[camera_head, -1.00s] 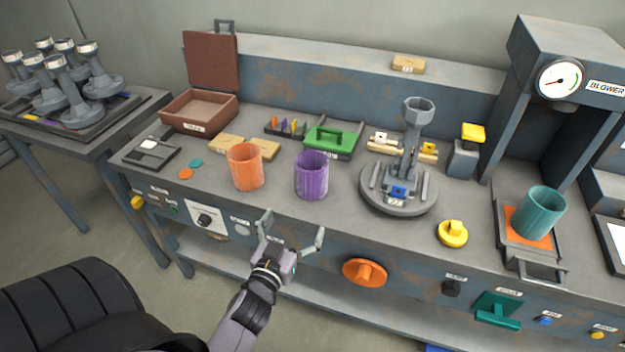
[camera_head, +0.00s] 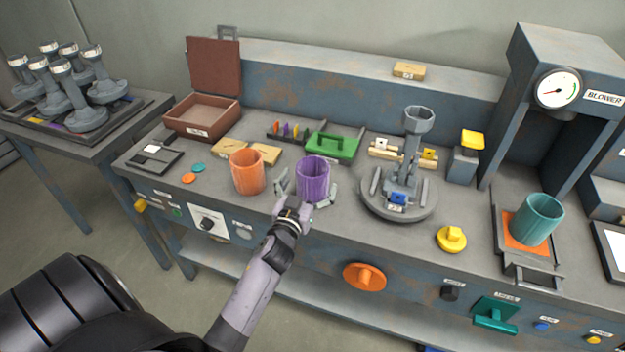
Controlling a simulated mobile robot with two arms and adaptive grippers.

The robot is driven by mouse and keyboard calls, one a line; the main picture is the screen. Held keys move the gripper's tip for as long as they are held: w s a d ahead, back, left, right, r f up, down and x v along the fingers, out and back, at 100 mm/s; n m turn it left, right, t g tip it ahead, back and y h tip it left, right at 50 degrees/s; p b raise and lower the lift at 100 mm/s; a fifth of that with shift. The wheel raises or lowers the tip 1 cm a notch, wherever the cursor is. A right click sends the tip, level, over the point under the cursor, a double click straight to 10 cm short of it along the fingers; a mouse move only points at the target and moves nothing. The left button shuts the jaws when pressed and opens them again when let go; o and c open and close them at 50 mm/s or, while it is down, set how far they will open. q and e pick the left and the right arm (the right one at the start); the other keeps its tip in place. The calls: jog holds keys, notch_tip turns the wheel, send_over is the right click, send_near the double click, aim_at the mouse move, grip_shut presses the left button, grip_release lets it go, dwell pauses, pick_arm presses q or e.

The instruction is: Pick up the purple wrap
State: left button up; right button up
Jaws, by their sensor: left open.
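The purple wrap (camera_head: 313,177) is a ribbed open cylinder standing upright on the bench, between the orange wrap and the grey round stand. My left gripper (camera_head: 304,190) is open at the near side of the purple wrap. One finger is at the left of the wrap and the other at its lower right. I cannot tell whether the fingers touch it. My right gripper is not in view.
An orange wrap (camera_head: 247,171) stands close to the left of my gripper. A grey round stand (camera_head: 399,205) with a post is to the right. A green carrier (camera_head: 333,146) sits behind the purple wrap. A teal wrap (camera_head: 538,220) stands under the blower at the right.

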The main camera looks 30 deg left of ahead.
aim_at(317, 159)
pick_arm(q)
jog(key=x, duration=0.4)
jog(key=shift+w+a+p, duration=0.3)
jog(key=shift+a, duration=0.15)
jog(key=shift+r, duration=0.1)
jog(key=shift+s, duration=0.1)
jog(key=shift+c, duration=0.5)
jog(key=c, duration=1.1)
jog(key=shift+c, duration=0.2)
jog(key=shift+r, duration=0.15)
